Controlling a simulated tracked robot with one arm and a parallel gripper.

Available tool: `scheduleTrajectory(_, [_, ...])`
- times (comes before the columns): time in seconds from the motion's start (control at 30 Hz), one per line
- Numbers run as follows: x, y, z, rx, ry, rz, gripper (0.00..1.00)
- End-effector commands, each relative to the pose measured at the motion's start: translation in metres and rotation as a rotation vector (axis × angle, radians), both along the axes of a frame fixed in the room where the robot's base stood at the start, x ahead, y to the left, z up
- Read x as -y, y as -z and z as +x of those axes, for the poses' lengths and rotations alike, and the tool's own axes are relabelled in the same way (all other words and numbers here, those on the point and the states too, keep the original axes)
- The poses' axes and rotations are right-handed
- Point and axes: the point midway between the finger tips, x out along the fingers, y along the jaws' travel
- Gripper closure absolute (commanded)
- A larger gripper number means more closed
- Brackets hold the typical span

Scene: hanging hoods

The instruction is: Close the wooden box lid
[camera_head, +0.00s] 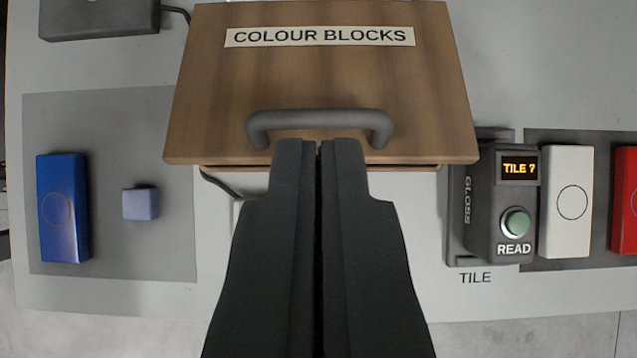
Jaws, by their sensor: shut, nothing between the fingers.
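The wooden box (430,168) stands at the top middle of the view, mostly hidden under its lid. The wooden lid (320,80) lies over the box and carries a label reading "COLOUR BLOCKS". A dark grey bar handle (320,118) is fixed near the lid's front edge. A thin line shows between the lid's front edge and the box below; I cannot tell whether the lid is fully down. My gripper (319,145) is shut and empty. Its tips overlap the lid's front edge just below the handle in the picture; I cannot tell whether they touch.
A blue tile (62,208) and a small lavender cube (140,203) lie on a grey mat (110,120) at left. A gloss reader (500,200) showing "TILE ?", a white tile (566,200) and a red tile (625,200) are at right. A dark device (98,18) sits top left.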

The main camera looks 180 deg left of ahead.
Motion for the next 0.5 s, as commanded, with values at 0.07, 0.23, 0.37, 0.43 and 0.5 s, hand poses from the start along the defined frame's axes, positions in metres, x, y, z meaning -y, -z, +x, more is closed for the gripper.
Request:
scheduleTrajectory(0.07, [-0.002, 0.012, 0.007, -0.003, 0.0, -0.001, 1.0])
scheduleTrajectory(0.23, [-0.008, 0.035, 0.022, -0.005, -0.001, -0.001, 1.0])
scheduleTrajectory(0.37, [-0.011, 0.05, 0.032, -0.005, -0.001, -0.001, 1.0])
scheduleTrajectory(0.43, [-0.013, 0.059, 0.037, -0.005, -0.001, -0.001, 1.0])
scheduleTrajectory(0.5, [-0.013, 0.068, 0.038, -0.005, -0.001, -0.001, 1.0])
